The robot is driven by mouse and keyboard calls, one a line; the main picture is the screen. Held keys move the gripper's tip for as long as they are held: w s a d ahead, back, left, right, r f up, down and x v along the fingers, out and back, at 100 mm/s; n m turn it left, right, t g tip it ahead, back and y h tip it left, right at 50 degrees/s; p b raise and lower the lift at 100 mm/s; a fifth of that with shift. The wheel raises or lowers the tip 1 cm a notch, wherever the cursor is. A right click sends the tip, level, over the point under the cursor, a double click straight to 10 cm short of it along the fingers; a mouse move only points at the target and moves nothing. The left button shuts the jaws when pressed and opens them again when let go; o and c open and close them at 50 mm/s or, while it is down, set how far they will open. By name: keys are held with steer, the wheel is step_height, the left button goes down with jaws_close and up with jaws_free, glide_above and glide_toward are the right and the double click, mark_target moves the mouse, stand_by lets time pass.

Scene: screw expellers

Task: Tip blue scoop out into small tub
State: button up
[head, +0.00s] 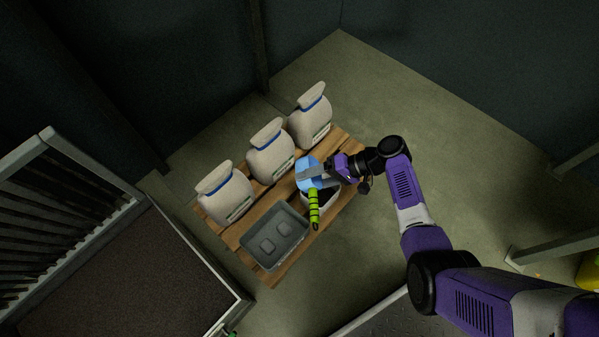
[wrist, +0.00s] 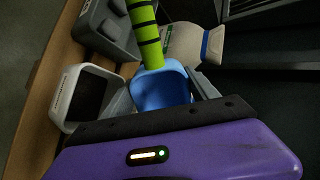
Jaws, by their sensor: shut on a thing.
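The blue scoop (head: 307,172) has a bright green handle with dark bands. My gripper (head: 318,174) is shut on the scoop's blue bowl, which also shows between the fingers in the wrist view (wrist: 160,90). The bowl's hollow side partly faces the wrist camera, and I see no contents in it. In the head view the handle points toward the bottom of the picture. The small tub (wrist: 66,121) is whitish with a dark inside and lies left of the scoop in the wrist view. In the head view the small tub (head: 331,203) is partly hidden beneath my gripper and the handle.
A larger grey tub (head: 247,249) holding two grey blocky things stands on the wooden pallet (head: 271,278). Three tied sacks (head: 226,193) (head: 271,153) (head: 311,118) line its back edge. A railed, dark-floored platform (head: 130,270) lies left. Open floor lies to the right.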

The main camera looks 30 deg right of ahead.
steer(key=shift+d+f+h, duration=0.15)
steer(key=shift+f+h, duration=0.1)
steer(key=shift+h, duration=0.25)
steer(key=shift+r+g, duration=0.1)
steer(key=shift+g, duration=0.2)
steer(key=r+h+p, duration=0.1)
steer(key=p, duration=0.2)
steer(key=shift+g, duration=0.3)
steer(key=h+p, duration=0.1)
steer(key=r+g+h+p, duration=0.1)
steer(key=p, duration=0.1)
steer(key=g+h+p, duration=0.1)
steer(key=h, duration=0.1)
steer(key=shift+w+a+r, duration=0.15)
steer(key=shift+a+r, duration=0.05)
steer(key=shift+a, duration=0.1)
steer(key=h+p, duration=0.1)
steer(key=g+h+p, duration=0.1)
steer(key=p, duration=0.1)
steer(key=shift+r+p, duration=0.3)
steer(key=shift+d+g+h+p, duration=0.2)
steer(key=shift+g+h+p, duration=0.25)
steer(key=shift+h, duration=0.65)
